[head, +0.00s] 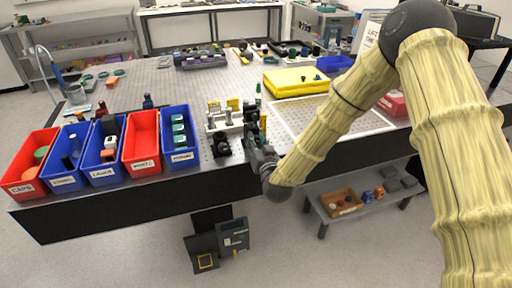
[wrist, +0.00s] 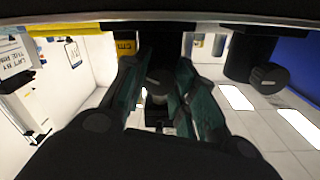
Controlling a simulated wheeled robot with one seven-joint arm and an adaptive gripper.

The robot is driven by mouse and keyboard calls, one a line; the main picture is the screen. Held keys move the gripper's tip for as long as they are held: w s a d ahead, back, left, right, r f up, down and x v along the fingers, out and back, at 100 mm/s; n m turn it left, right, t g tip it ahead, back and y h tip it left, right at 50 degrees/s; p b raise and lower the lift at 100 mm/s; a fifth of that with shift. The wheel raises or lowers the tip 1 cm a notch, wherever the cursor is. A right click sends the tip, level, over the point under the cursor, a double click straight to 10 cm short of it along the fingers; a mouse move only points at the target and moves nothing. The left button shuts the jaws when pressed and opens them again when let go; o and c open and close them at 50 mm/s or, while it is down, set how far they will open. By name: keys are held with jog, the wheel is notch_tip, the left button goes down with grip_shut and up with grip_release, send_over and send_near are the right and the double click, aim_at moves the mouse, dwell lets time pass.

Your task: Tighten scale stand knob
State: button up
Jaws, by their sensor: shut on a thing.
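My gripper (head: 256,136) is at the front edge of the table, beside a small group of stands with yellow labels (head: 232,104). In the wrist view my gripper (wrist: 157,88) has its two dark green fingers on either side of a dark round knob (wrist: 156,78), and it is shut on that knob. A light line marks the knob's face. A second dark knob (wrist: 270,78) shows to the right, apart from the fingers. The stand behind the gripped knob is mostly hidden by the fingers. In the head view my gripper hides the gripped knob.
Red and blue bins (head: 142,140) line the table's left front. A yellow case (head: 296,81) lies behind my arm. A blue surface (wrist: 287,40) is at the wrist view's right. The perforated tabletop (head: 170,88) has free room behind the bins.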

jog(key=m+b, duration=0.1)
jog(key=m, duration=0.1)
jog(key=m+b, duration=0.4)
jog(key=shift+d+f, duration=0.1)
jog(key=shift+f, duration=0.15)
jog(key=m+b, duration=0.2)
jog(key=m, duration=0.1)
jog(key=shift+m+b, duration=0.3)
jog(key=shift+r+m+b, duration=0.2)
jog(key=shift+m+b, duration=0.6)
jog(key=shift+m, duration=0.4)
jog(key=o, duration=1.1)
jog(key=shift+r, duration=0.1)
jog(key=shift+c, duration=0.2)
jog(key=shift+s, duration=0.1)
jog(key=v, duration=1.2)
jog(key=shift+d, duration=0.2)
jog(key=shift+r, duration=0.1)
